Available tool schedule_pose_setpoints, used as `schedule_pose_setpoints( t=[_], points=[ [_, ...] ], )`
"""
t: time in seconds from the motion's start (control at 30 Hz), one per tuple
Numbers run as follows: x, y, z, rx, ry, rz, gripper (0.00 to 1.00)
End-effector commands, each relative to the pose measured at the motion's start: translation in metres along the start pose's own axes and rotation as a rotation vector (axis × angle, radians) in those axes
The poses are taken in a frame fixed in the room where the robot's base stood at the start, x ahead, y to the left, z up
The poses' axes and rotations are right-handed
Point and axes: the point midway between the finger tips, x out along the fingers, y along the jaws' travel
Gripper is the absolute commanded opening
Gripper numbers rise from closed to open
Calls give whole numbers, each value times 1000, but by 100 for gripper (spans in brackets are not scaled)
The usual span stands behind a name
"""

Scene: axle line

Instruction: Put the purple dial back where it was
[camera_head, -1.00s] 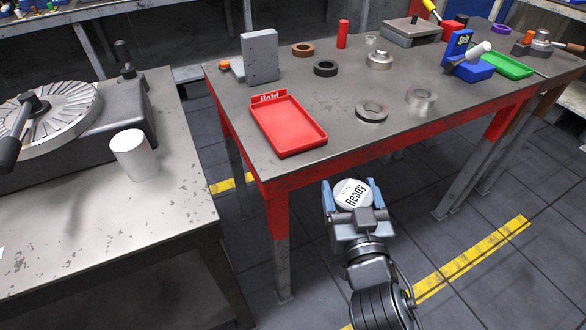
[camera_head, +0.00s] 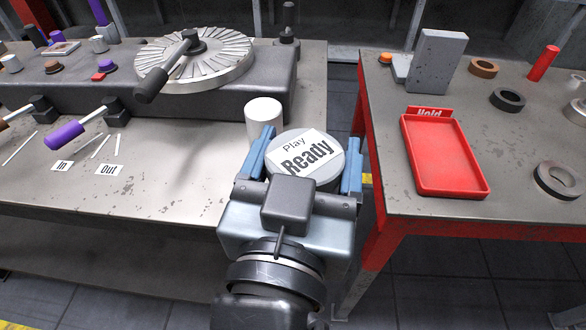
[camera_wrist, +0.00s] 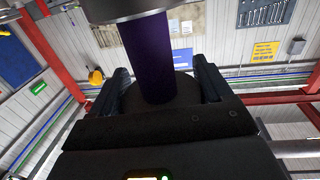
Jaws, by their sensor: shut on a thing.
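My gripper (camera_head: 307,160) is shut on a round dial (camera_head: 325,147) with a grey rim and a white face label reading "Play Ready". The blue-padded fingers stand on either side of it. In the wrist view, the dial's dark purple stem (camera_wrist: 148,55) stands between the fingers, under a wide metal disc (camera_wrist: 130,8). In the head view the dial's purple part is hidden. The held dial appears in front of the gap between the left grey bench (camera_head: 200,190) and the red-legged table (camera_head: 400,195), overlapping the left bench's right end. It touches no other thing that I can see.
A white cylinder (camera_head: 263,115) stands on the left bench, just beyond my gripper. Behind it is a slotted round plate with a black handle (camera_head: 165,65). A purple-handled lever (camera_head: 65,135) and In and Out labels are further left. The red Hold tray (camera_head: 445,185) is on the right table.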

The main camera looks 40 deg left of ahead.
Motion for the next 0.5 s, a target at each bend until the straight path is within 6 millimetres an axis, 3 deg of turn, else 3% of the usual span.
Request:
schedule_pose_setpoints(
  t=[0.3, 0.5],
  points=[
    [64, -22, 39, -3, 0, 3, 30],
    [90, -33, 56, -1, 1, 1, 30]
  ],
)
